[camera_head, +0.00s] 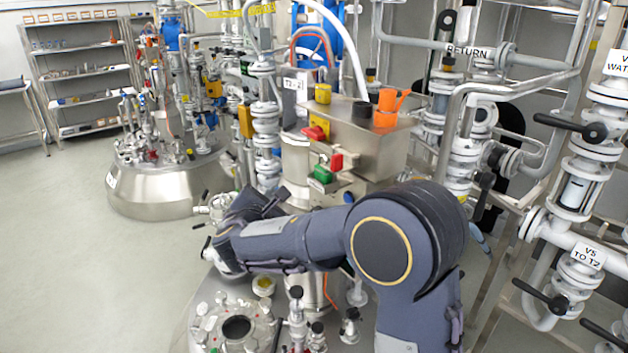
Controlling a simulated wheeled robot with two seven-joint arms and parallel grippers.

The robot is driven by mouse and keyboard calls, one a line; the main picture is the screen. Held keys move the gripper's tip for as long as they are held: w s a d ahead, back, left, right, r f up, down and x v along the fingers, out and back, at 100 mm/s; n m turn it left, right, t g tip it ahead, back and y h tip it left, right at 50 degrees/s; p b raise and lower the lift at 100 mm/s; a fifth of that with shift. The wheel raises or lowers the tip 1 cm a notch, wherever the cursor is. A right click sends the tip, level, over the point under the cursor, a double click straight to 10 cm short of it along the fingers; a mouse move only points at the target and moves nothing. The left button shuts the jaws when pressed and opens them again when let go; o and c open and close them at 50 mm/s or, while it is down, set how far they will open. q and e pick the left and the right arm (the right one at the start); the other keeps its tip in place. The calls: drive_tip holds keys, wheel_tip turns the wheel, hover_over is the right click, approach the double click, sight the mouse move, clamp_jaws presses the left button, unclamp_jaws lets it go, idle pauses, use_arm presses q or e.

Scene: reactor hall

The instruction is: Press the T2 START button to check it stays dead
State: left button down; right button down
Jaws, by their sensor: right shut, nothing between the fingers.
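A green button (322,174) sits on the front of a steel control box (350,188), with a red button (336,161) just above and to its right. I take the green one as T2 START, but no wording on it can be read. My right arm reaches in from the bottom right, and its forearm runs left below the box. My right gripper (264,200) is at the far end, dark and partly hidden by the wrist. It is shut and empty, left of and below the green button and apart from it. My left gripper is not in view.
A red switch handle (315,133) is above the buttons. Valves and pipes crowd the right side. A vessel lid with fittings (235,328) is below my forearm. Floor at left is clear.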

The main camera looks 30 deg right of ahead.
drive_tip(key=shift+d, duration=0.15)
drive_tip(key=w+d, duration=0.1)
drive_tip(key=d, duration=0.7)
drive_tip(key=shift+d, duration=0.3)
drive_tip(key=shift+w, duration=0.1)
drive_tip(key=shift+b, duration=0.3)
idle(1.6)
drive_tip(key=shift+d, duration=0.4)
